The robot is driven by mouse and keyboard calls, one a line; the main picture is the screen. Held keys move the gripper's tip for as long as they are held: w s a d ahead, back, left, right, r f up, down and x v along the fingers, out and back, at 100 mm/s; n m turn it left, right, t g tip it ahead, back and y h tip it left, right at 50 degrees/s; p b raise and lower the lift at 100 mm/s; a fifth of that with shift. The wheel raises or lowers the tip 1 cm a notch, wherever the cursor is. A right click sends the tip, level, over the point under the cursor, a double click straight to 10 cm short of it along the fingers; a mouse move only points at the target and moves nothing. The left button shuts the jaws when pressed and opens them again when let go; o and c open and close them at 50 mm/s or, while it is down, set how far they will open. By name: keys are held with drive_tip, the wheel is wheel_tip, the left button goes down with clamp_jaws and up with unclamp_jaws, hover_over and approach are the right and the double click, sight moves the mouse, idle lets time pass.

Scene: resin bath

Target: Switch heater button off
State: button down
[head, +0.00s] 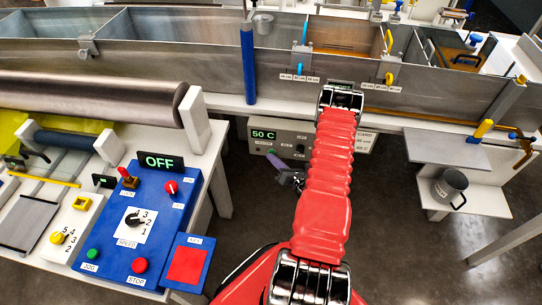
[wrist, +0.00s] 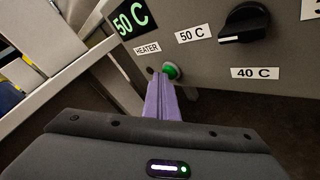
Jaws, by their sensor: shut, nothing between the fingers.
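The heater box (head: 270,136) stands low under the metal bath in the head view, partly hidden behind my red arm. Its display reads 50 C; it also shows in the wrist view (wrist: 132,18). In the wrist view a green button (wrist: 171,71) sits on the panel near the HEATER label (wrist: 147,49). My gripper (wrist: 166,80) is shut and empty, its purple fingertips at the lower edge of the button. I cannot tell whether they touch it. In the head view my gripper (head: 277,161) is in front of the box.
A black knob (wrist: 244,22) with 50 C and 40 C labels is right of the button. In the head view a blue control panel (head: 155,205) stands at left, a table leg (head: 220,188) close to my gripper, and a grey mug (head: 450,188) on a shelf at right.

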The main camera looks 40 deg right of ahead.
drive_tip(key=shift+s+a, duration=1)
drive_tip(key=shift+a, duration=0.3)
drive_tip(key=shift+s+a, duration=0.85)
drive_tip(key=shift+a, duration=0.3)
drive_tip(key=shift+f, duration=0.1)
